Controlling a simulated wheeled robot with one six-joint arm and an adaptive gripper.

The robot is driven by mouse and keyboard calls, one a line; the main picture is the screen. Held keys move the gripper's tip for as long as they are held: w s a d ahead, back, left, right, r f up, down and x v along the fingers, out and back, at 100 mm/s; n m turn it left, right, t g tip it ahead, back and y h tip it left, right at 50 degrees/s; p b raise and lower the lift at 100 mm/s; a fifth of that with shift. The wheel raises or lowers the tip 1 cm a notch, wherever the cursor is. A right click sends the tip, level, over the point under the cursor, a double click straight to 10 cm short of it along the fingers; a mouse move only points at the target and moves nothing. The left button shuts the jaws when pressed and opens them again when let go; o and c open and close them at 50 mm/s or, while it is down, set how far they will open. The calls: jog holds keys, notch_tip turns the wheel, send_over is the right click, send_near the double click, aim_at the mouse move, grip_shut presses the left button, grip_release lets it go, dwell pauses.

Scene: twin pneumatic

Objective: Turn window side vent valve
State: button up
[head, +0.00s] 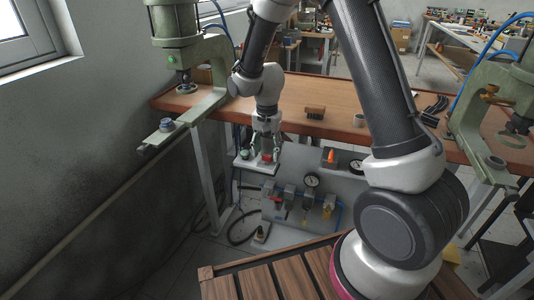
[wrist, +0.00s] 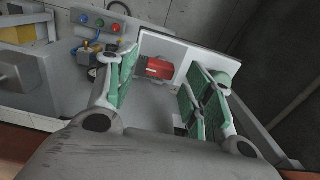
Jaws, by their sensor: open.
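The red valve part (wrist: 156,68) sits on a pale plate in the wrist view, between and beyond my green-padded fingers. In the head view a red part (head: 266,158) shows right under my gripper (head: 266,146), on a small light box on the left, window side of the bench front. It looks like the vent valve. My gripper, also in the wrist view (wrist: 162,80), is open, with one finger to each side of the red part. I cannot tell whether either finger touches it. Its handle shape is partly hidden.
A grey panel with a gauge (head: 312,180), a red valve (head: 277,203) and hoses stands below. The wooden bench (head: 300,92) is above and behind. A green press (head: 180,25) stands at left, another (head: 495,95) at right. A second gauge (head: 356,165) is right of my gripper.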

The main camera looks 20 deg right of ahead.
jog(key=shift+f, duration=0.8)
jog(key=c, duration=1)
